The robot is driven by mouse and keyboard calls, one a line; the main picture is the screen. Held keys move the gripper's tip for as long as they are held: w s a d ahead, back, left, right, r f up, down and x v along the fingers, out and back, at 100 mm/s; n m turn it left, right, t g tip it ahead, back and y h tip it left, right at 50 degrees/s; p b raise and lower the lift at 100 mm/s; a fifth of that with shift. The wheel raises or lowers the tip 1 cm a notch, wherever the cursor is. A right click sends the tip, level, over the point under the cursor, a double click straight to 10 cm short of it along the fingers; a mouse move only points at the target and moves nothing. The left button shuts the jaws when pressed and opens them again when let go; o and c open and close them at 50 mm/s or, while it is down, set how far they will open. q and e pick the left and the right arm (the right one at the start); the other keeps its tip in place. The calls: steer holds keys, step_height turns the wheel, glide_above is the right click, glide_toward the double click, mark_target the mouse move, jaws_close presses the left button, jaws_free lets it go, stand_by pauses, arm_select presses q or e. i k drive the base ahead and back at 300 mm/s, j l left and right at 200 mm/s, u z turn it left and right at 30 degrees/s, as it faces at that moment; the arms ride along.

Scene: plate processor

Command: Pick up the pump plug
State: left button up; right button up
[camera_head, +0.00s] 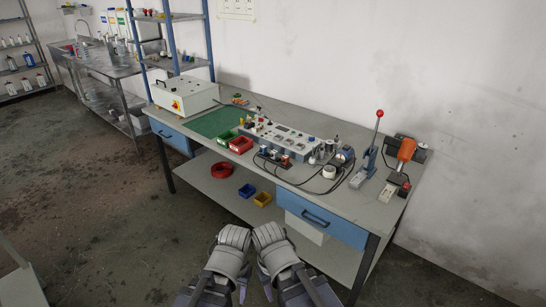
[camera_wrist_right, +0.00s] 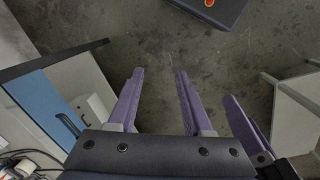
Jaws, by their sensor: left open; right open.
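I cannot single out the pump plug for certain among the small parts and black cables (camera_head: 312,184) on the workbench (camera_head: 372,206). The cables lie in front of a long grey device (camera_head: 280,137) with knobs and switches. My left gripper (camera_head: 222,293) is low at the bottom of the head view, in front of the bench and away from everything on it. My right gripper is beside it; in the right wrist view it (camera_wrist_right: 160,73) is open, with nothing between its purple fingers and bare floor beyond.
A red-handled lever press (camera_head: 367,165) and an orange tool (camera_head: 405,149) stand at the bench's right end. Green and red bins (camera_head: 241,145) sit near a green mat (camera_head: 213,122). A white box (camera_head: 184,95) is at the left end. Floor in front is clear.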

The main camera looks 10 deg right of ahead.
mark_target(274, 154)
steer(key=i+l+u, duration=0.1)
steer(key=i, duration=0.5)
steer(key=i+l, duration=0.1)
steer(key=i, duration=0.55)
steer(key=i+l+u, duration=0.15)
steer(key=i, duration=0.45)
